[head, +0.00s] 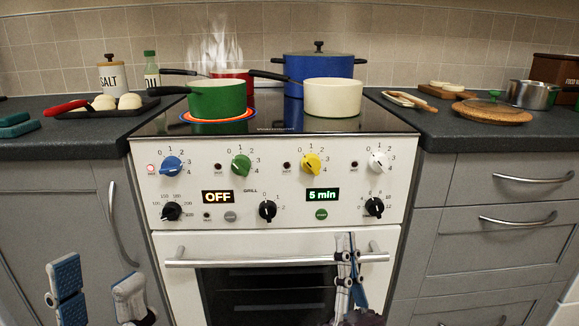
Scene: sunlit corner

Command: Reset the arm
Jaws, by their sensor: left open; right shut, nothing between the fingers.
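My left gripper (98,290) is at the lower left, in front of the grey cabinet left of the stove. Its two fingers, one with a blue pad, stand wide apart with nothing between them. My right gripper (347,262) is in front of the oven door, with its fingers closed together and empty. It overlaps the right part of the oven handle (230,262) in the picture; I cannot tell whether it touches it.
The white stove (190,234) carries a green pot (217,98), a cream pot (333,98), a red pot (240,78) and a blue pot (303,68). Its blue knob (172,166) has a lit lamp beside it. Grey drawers (490,255) stand at right. Counters on both sides hold kitchen items.

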